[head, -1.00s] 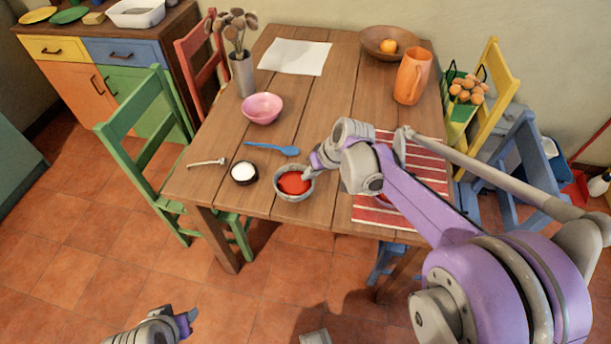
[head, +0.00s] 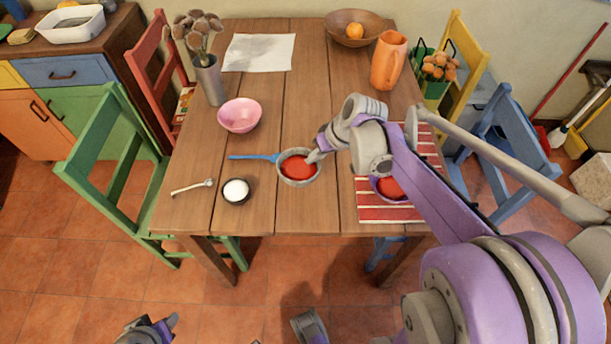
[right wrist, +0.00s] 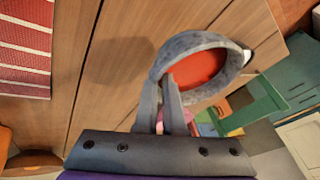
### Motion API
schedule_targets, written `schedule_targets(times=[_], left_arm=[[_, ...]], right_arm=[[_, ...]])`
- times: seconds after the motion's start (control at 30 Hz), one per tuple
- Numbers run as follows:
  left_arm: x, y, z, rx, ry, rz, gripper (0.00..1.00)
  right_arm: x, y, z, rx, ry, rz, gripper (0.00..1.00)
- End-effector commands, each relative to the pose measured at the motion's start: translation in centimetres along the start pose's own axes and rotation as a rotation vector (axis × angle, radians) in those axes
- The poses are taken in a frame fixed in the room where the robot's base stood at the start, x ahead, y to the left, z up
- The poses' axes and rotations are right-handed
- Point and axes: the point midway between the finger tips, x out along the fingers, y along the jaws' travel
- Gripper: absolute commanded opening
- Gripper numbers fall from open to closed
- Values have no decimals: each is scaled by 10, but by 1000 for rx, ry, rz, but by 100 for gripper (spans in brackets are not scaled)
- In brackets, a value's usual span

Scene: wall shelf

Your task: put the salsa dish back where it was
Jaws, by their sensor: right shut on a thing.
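The salsa dish (head: 299,168) is a grey bowl with red salsa. In the head view it shows near the front middle of the table, its rim covering one end of a blue spoon. My right gripper (head: 315,156) is shut on its right rim. In the right wrist view the two fingers (right wrist: 168,95) pinch the wall of the dish (right wrist: 185,50). A shadow on the wood beside it suggests that it is held above the table. My left gripper (head: 168,325) is low at the bottom left, away from the table; its jaw opening is unclear.
A blue spoon (head: 252,157), a small dark bowl of white stuff (head: 236,190) and a pink bowl (head: 240,116) are left of the dish. On the right, a striped mat (head: 375,212) bears another red-filled bowl (head: 388,188), partly behind my arm. Bare wood lies between dish and mat.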

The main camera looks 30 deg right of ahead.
Motion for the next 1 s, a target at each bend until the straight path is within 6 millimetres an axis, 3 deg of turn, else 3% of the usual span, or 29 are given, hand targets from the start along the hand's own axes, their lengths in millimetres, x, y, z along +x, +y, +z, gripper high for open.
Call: schedule_targets(times=[0.1, 0.33, 0.5, 0.93, 1.0], left_arm=[[4, 0, 2, 0, -2, 0, 46], [7, 0, 4, 0, -3, 0, 46], [13, 0, 7, 0, -4, 0, 46], [15, 0, 8, 0, -5, 0, 46], [14, 0, 8, 0, -5, 0, 46]], right_arm=[[18, 5, 7, 0, 0, -1, 0], [33, 9, 13, 0, 0, -1, 0], [54, 16, 22, 0, 0, -1, 0], [61, 18, 24, 0, 0, -1, 0], [60, 18, 24, -1, 0, 0, 19]])
